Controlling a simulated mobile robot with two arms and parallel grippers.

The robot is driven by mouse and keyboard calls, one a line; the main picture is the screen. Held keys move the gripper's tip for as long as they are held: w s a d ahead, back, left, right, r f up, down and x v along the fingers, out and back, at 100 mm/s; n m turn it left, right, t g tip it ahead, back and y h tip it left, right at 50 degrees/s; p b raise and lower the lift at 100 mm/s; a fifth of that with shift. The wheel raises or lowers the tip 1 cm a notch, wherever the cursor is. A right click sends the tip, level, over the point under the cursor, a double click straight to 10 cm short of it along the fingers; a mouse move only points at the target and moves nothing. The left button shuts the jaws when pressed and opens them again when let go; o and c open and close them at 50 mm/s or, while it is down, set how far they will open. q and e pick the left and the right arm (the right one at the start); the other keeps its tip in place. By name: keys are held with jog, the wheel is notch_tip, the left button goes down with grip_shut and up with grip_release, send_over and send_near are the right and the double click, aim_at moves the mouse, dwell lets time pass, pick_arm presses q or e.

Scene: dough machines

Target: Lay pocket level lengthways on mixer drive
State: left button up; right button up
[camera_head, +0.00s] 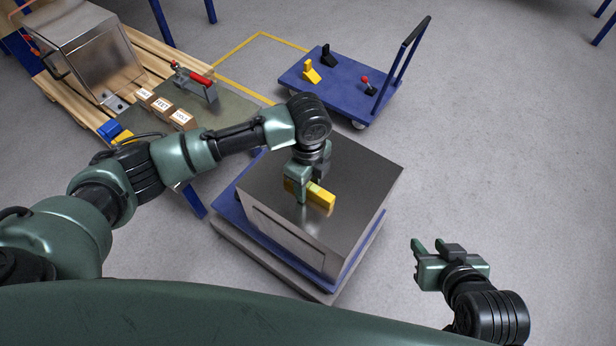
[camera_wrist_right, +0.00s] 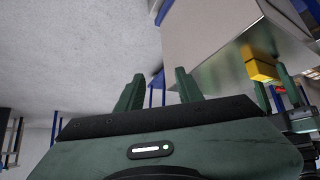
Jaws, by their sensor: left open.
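The pocket level, a yellow bar (camera_head: 325,200), appears to lie on the bare steel top of the mixer drive (camera_head: 362,178), near its middle. It runs from upper left to lower right, roughly along the far edge of the top. My left gripper (camera_head: 313,186) is open and low over the level, with fingers on either side of it; they partly hide it. The right wrist view also shows the level (camera_wrist_right: 262,68) on the reflective top. My right gripper (camera_head: 430,244) is open and empty, off the drive's right side; its fingers show apart in the wrist view (camera_wrist_right: 158,90).
The drive stands on a blue base. A blue trolley (camera_head: 340,84) behind carries yellow, black and red-topped parts. At the left, a bench (camera_head: 232,112) holds small labelled boxes (camera_head: 162,106) and a red-handled tool (camera_head: 195,78). A steel machine (camera_head: 90,55) sits on a pallet. Floor at right is clear.

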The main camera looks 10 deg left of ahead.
aim_at(308, 185)
pick_arm(q)
jog(key=shift+r, duration=0.3)
notch_tip(308, 185, up, 5)
jog(key=shift+r+p, duration=0.1)
jog(key=shift+p, duration=1.05)
notch_tip(308, 185, up, 6)
jog(key=p, duration=0.2)
jog(key=shift+r, duration=0.15)
pick_arm(e)
jog(key=s+d+f+g+h, duration=0.1)
jog(key=s+g, duration=0.3)
jog(key=s, duration=0.4)
jog(key=shift+s+d+f+g, duration=0.35)
jog(key=shift+d+f, duration=0.25)
jog(key=shift+d, duration=0.3)
pick_arm(q)
jog(key=s+d+f+n+t+h, duration=0.2)
jog(key=s+d+f+n+h, duration=0.2)
jog(key=s+d+f+n, duration=0.35)
jog(key=s+a+f+n+y, duration=0.1)
jog(key=s+a+n+y, duration=0.1)
jog(key=s+a+n, duration=0.4)
jog(key=s+a+n+t+y, duration=0.1)
jog(key=s+a+n, duration=0.6)
jog(key=a, duration=0.5)
jog(key=shift+a+f+t+y, duration=0.15)
jog(key=shift+f+t+y, duration=0.15)
jog(key=shift+f+y, duration=0.1)
